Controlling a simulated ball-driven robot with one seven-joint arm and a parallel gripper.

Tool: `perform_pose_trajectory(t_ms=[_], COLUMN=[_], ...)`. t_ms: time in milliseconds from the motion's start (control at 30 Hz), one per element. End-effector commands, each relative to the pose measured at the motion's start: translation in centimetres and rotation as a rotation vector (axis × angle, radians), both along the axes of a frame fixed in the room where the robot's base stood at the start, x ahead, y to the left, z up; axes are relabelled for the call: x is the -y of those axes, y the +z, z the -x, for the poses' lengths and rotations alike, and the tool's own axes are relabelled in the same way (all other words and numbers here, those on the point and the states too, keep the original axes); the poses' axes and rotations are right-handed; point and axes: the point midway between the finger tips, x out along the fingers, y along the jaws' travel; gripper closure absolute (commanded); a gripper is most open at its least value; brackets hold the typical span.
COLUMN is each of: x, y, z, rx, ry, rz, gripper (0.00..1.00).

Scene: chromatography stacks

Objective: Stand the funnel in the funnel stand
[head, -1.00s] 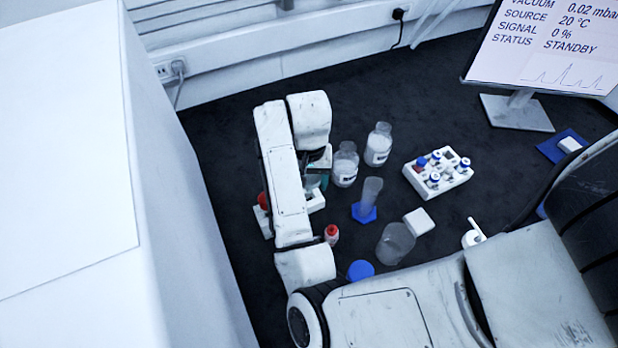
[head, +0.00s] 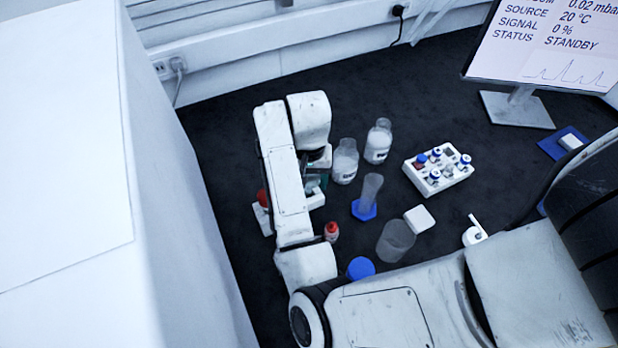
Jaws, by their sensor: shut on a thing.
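My gripper (head: 319,172) points down behind my own arm link, left of the bottles, and only part of it shows. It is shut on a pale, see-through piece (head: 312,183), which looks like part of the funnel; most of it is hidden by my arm. White parts low on the bench show on both sides of the arm, one on the left (head: 262,219) and one under the gripper (head: 316,200). They may belong to the funnel stand, but I cannot tell whether they are one piece, or whether the funnel touches them.
A red-capped small bottle (head: 331,232), a blue-based cylinder (head: 370,190), a clear beaker (head: 395,241) and a blue disc (head: 360,268) stand right of my arm. Two bottles (head: 345,165) (head: 378,144) and a white vial rack (head: 440,178) are farther back. A red thing (head: 262,198) shows left.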

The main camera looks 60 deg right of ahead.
Motion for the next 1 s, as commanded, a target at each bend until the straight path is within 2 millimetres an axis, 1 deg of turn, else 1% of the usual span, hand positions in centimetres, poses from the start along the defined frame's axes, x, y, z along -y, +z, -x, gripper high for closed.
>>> perform_pose_trajectory(t_ms=[467,1000], x=[0.0,0.0], y=[-0.1,-1.8], z=[0.0,0.0], rx=[0.000,-0.001], ry=[0.001,0.001], rz=[0.000,0.000], gripper=[0.66,0.66])
